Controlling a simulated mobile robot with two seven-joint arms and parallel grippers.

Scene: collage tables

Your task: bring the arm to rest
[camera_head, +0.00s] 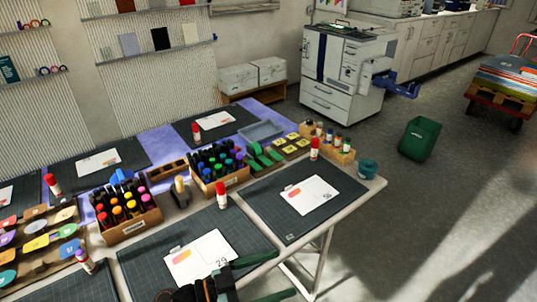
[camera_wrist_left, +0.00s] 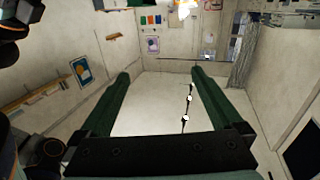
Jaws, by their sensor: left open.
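My left gripper (camera_head: 286,272) shows at the bottom middle of the head view, above the near edge of the collage table (camera_head: 330,225). Its two green fingers point right and stand well apart. In the left wrist view the fingers (camera_wrist_left: 160,74) are spread with nothing between them. My right gripper is in neither view.
A white card marked 29 (camera_head: 200,256) lies on a dark mat beside my left gripper. A glue stick (camera_head: 222,194) stands near it. Marker boxes (camera_head: 125,212) stand further left. The floor (camera_head: 400,230) right of the table is open up to a green bin (camera_head: 419,138).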

